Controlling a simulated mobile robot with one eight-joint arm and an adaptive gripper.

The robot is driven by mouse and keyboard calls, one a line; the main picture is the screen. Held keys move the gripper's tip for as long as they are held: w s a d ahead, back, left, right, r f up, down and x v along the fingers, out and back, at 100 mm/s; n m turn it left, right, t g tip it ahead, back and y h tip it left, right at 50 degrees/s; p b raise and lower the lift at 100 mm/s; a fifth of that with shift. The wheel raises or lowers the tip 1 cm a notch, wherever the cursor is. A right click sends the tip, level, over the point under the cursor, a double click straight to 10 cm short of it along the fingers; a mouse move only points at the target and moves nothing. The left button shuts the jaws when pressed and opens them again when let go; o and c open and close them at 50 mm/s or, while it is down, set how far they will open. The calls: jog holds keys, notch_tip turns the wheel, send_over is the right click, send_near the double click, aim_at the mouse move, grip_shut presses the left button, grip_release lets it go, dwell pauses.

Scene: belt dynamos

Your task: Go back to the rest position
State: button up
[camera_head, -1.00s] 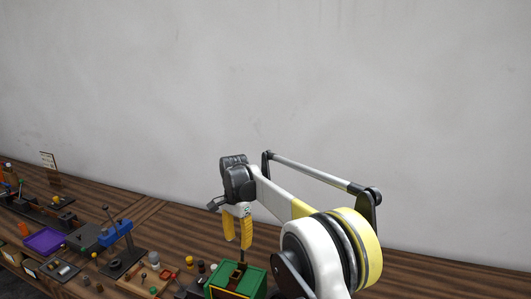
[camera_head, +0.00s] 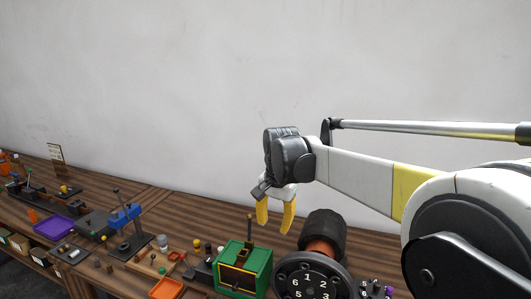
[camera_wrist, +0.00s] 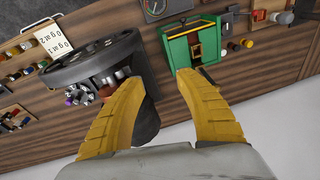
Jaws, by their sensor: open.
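My gripper (camera_head: 276,214) has two yellow fingers that point down above the workbench, apart from each other with nothing between them. In the head view it hangs just behind and above the green box (camera_head: 243,272), left of the dark drum (camera_head: 323,236). In the wrist view the fingers of my gripper (camera_wrist: 160,88) are spread. The green box (camera_wrist: 194,47) and the large dark wheel (camera_wrist: 100,62) lie beyond the fingertips. I see no contact with either.
The wooden bench (camera_head: 150,205) runs along a bare grey wall (camera_head: 200,90). A dial with numbers (camera_head: 308,282) stands in front of the drum. A purple tray (camera_head: 54,228), a blue block (camera_head: 124,215) and an orange tray (camera_head: 166,288) lie left. The air above the bench is clear.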

jog(key=shift+n+t, duration=0.6)
jog(key=s+d, duration=0.1)
jog(key=s, duration=0.1)
jog(key=s+d+b, duration=0.1)
jog(key=s+d, duration=0.1)
jog(key=s+d+b, duration=0.1)
jog(key=s+d, duration=0.1)
jog(key=s, duration=0.1)
jog(key=shift+d+r, duration=0.2)
jog(key=shift+d, duration=0.05)
jog(key=shift+n+t, duration=0.5)
jog(key=s+d, duration=0.1)
jog(key=s, duration=0.1)
jog(key=s+d+f+b, duration=0.1)
jog(key=s+d, duration=0.1)
jog(key=s+d+b, duration=0.1)
jog(key=s, duration=0.1)
jog(key=shift+s+d+f, duration=0.15)
jog(key=shift+s+f, duration=0.15)
jog(key=s+d+f+n+t+b, duration=0.1)
jog(key=s+d+f+b, duration=0.1)
jog(key=s+f, duration=0.4)
jog(key=s+d+f+n+t+b, duration=0.1)
jog(key=s+d+f+n+b, duration=0.1)
jog(key=s+d+f, duration=0.3)
jog(key=s+f, duration=0.1)
jog(key=s, duration=0.3)
jog(key=shift+s+t+h+b, duration=0.3)
jog(key=shift+t+b, duration=0.05)
jog(key=shift+t, duration=0.05)
